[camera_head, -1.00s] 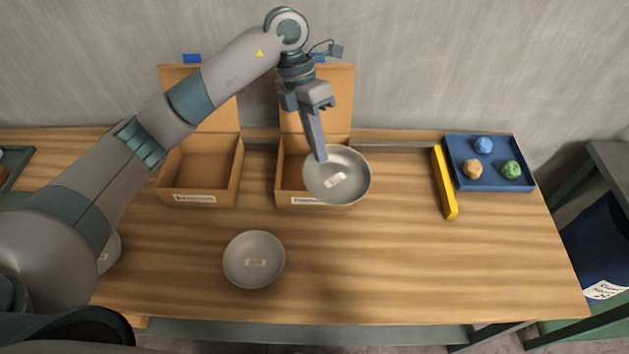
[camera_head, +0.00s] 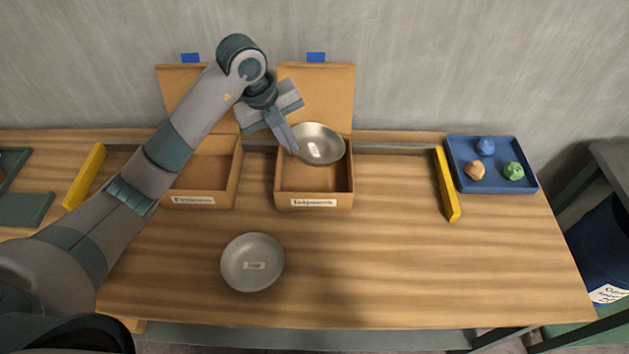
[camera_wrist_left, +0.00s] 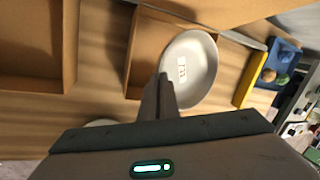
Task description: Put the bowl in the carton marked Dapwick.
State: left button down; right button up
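My left gripper (camera_head: 291,145) is shut on the rim of a grey metal bowl (camera_head: 322,150), which carries a small pale label. The bowl is held tilted above the back part of the right-hand open carton (camera_head: 315,202). The carton's front label is blurred but looks like it begins with D. In the left wrist view the fingers (camera_wrist_left: 159,98) pinch the near rim of the bowl (camera_wrist_left: 190,90), and the bowl overlaps the right side of the carton (camera_wrist_left: 150,45). My right gripper is not in view.
A second open carton (camera_head: 193,200) with another blurred label stands to the left. Another grey bowl (camera_head: 252,277) rests on the table in front. A yellow bar (camera_head: 447,185) and a blue tray (camera_head: 500,184) with three coloured lumps lie at right. The front right table is clear.

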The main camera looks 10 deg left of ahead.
pick_arm(q)
jog(key=shift+f, duration=0.1)
jog(key=p, duration=0.2)
send_over(293, 187)
notch_tip(293, 187, down, 5)
jog(key=shift+f, duration=0.55)
jog(key=shift+f+p, duration=0.45)
jog(key=shift+f, duration=1.4)
jog(key=shift+f, duration=0.1)
jog(key=c, duration=2.3)
grip_release()
